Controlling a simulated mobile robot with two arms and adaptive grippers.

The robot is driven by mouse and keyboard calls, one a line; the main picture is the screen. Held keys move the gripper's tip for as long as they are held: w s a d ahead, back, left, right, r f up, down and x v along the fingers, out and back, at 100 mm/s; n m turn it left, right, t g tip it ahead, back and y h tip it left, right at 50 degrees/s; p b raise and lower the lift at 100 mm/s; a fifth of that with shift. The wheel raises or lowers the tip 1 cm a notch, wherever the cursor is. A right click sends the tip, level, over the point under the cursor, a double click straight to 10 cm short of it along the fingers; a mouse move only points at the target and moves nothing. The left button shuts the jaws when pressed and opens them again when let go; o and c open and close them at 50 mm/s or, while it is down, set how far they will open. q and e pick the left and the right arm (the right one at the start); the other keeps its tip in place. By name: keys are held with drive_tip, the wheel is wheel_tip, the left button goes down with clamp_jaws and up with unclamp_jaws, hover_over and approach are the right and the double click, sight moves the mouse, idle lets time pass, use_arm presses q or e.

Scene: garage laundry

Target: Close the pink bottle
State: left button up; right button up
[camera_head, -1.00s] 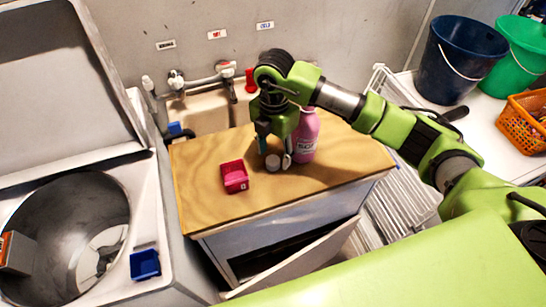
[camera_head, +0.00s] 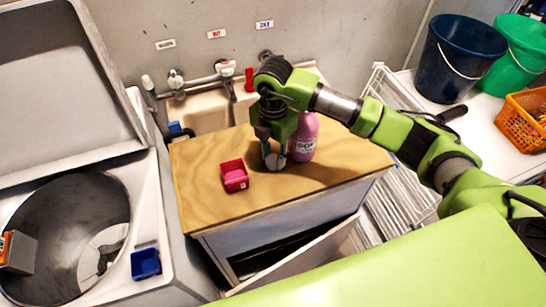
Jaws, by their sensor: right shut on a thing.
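The pink bottle (camera_head: 304,140) stands upright on the wooden worktop, its label facing me. Its top is hidden behind my right gripper, so I cannot see its opening. My right gripper (camera_head: 274,158) points down just left of the bottle, close to the worktop. Its fingers are shut on a small pale round thing (camera_head: 275,162), perhaps a cap, partly covered by the fingers. I cannot tell whether the gripper touches the bottle. My left gripper is not in view.
A red tray (camera_head: 224,184) with something pink inside stands left of the gripper. The sink (camera_head: 205,112) and taps lie behind. An open drawer (camera_head: 310,250) juts out in front. The worktop's front is clear. Blue (camera_head: 460,60) and green buckets stand far right.

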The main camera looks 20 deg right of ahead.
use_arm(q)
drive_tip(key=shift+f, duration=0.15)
use_arm(e)
drive_tip(key=shift+r, duration=0.1)
drive_tip(key=shift+r+b, duration=0.6)
use_arm(q)
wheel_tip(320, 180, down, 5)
drive_tip(key=b, duration=0.4)
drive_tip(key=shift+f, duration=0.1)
use_arm(e)
drive_tip(key=s+d+r, duration=0.6)
drive_tip(key=s+r, duration=0.5)
drive_tip(key=s, duration=0.1)
drive_tip(key=shift+s+d+r, duration=0.15)
drive_tip(key=shift+s+r, duration=0.15)
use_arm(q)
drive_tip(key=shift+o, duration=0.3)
